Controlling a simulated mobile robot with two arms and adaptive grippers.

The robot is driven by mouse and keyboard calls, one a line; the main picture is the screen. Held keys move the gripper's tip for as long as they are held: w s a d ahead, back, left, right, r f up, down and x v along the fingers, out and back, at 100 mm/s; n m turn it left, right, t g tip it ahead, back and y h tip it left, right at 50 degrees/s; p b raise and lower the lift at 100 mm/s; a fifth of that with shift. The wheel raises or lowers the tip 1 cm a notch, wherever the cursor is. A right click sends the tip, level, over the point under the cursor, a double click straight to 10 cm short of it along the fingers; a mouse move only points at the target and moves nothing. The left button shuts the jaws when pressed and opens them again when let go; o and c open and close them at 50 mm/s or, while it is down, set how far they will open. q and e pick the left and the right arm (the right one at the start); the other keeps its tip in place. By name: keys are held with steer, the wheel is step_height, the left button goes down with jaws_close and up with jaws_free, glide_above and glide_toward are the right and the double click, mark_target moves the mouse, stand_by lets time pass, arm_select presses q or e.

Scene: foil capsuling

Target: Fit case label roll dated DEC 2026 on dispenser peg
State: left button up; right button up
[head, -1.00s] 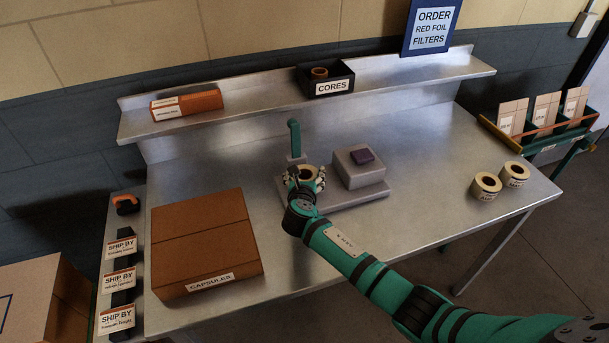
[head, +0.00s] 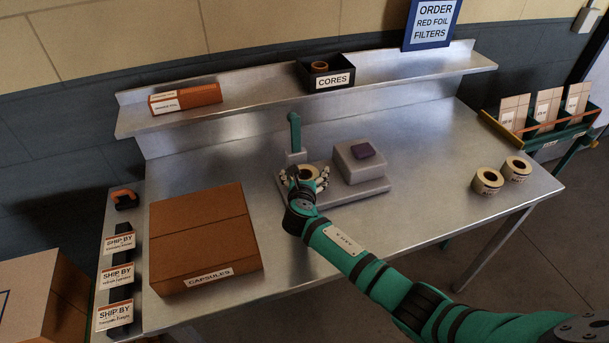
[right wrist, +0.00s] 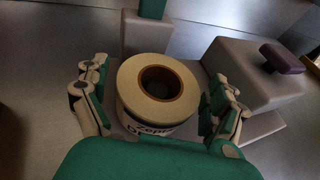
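A cream label roll (head: 308,173) with a brown core sits at the front left of the grey dispenser (head: 350,194), near its green post (head: 294,133). The roll is upright, core facing up, and also shows in the right wrist view (right wrist: 158,88). Its label is partly hidden, so I cannot read the date. No peg shows clearly inside the core. My right gripper (right wrist: 158,100) is open around the roll, a finger on each side, with a gap at the left finger. Two more rolls, one nearer (head: 487,182) and one farther (head: 516,169), stand at the table's right. My left gripper is out of view.
A grey block with a purple knob (head: 363,150) stands on the dispenser, right of the roll. A brown CAPSULES box (head: 205,236) lies at the left. A CORES bin (head: 326,75) is on the back shelf.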

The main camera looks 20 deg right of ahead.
steer(key=shift+s, duration=0.15)
steer(key=shift+s+a, duration=0.15)
steer(key=shift+s, duration=0.15)
steer(key=v, duration=1.1)
steer(key=shift+r, duration=0.2)
